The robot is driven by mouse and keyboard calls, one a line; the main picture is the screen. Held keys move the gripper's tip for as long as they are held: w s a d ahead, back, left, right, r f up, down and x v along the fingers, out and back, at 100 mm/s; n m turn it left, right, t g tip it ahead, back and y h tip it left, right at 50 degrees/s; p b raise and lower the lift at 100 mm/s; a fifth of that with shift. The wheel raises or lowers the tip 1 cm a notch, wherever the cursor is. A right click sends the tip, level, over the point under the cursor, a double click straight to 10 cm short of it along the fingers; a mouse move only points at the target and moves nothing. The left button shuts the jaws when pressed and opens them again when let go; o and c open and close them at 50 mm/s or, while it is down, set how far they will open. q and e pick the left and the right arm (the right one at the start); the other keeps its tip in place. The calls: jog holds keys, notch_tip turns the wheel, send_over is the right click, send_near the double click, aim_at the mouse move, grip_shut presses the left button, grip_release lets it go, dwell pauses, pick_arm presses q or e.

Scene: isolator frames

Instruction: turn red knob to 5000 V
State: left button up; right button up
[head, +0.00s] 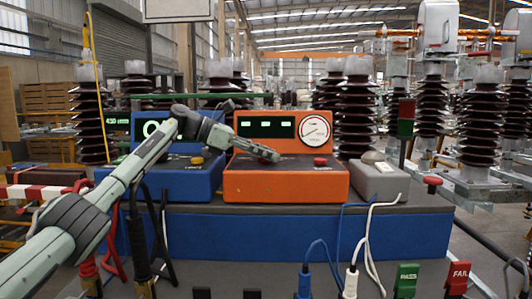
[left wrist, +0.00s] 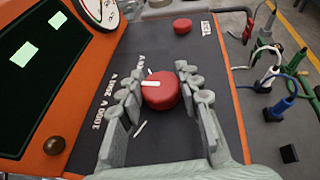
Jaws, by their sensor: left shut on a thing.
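The red knob (left wrist: 160,92) sits on the dark sloped panel of the orange tester (head: 285,183). It has a white pointer line, aimed left in the left wrist view, toward the printed voltage labels. Labels reading about 1000 V and a 2000-something V show; another above the knob is partly hidden. My left gripper (head: 272,156) reaches in from the left over the tester. In the head view the gripper hides the knob. My right gripper is not in view.
A red button (left wrist: 182,26) by a TEST label is beside the knob; it shows in the head view (head: 320,161). A blue instrument (head: 190,182) stands left, a grey box (head: 378,182) right. Cables and plugs (left wrist: 268,70) stand in front. A gauge (head: 315,130) is above.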

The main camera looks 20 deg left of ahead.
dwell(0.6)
pick_arm(q)
jog(key=o, duration=1.2)
jog(key=shift+g, duration=0.3)
jog(key=v, duration=1.2)
jog(key=shift+s, duration=0.1)
